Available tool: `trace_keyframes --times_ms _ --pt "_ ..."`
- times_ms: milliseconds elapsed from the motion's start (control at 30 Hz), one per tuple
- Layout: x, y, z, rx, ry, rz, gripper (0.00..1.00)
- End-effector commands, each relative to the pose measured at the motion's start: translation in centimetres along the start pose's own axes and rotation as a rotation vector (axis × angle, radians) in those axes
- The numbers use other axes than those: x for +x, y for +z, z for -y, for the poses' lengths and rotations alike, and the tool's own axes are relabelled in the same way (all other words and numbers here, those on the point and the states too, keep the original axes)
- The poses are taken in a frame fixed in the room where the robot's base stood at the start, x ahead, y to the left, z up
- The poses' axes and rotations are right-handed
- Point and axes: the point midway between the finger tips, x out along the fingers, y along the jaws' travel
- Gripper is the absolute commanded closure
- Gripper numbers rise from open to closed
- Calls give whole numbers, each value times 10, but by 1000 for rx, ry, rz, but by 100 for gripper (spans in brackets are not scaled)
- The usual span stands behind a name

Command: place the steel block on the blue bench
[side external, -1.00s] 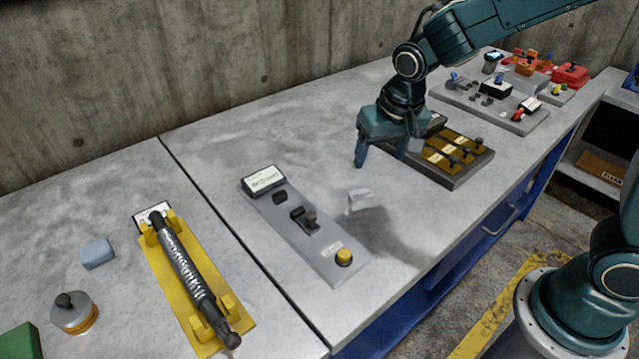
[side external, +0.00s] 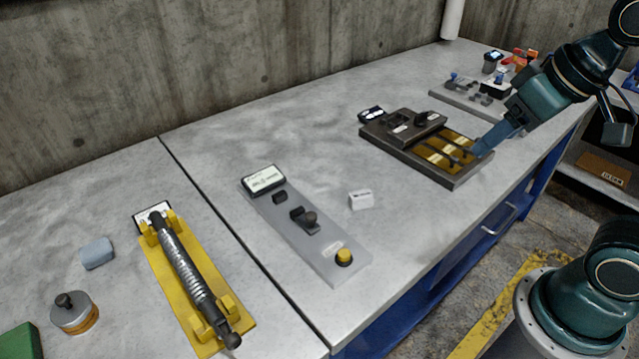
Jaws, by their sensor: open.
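The blue bench (side external: 300,130) has a grey top and a blue frame. A small pale block (side external: 361,200) with a dark marking on its face rests on this top, just right of a grey control strip. A rounded blue-grey block (side external: 97,253) lies on the adjoining bench at the left. I cannot tell for certain which block is the steel one. One finger covers part of the brown switch panel.
The grey control strip (side external: 300,228) has a display and yellow button. The brown switch panel (side external: 405,147) stands farther right. A round knobbed weight (side external: 74,313) lies at left. The bench behind the pale block is clear.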

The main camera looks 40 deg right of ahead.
Motion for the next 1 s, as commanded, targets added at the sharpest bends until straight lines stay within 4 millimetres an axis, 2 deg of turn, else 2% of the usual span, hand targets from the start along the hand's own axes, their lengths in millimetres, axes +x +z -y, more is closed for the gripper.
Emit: trace_keyframes --times_ms 100,300,1000 --pt "-9 15 -3 -29 -2 -23 33" --pt "-14 27 -4 -58 -3 -36 33" --pt "-15 28 -4 -61 -3 -36 33"
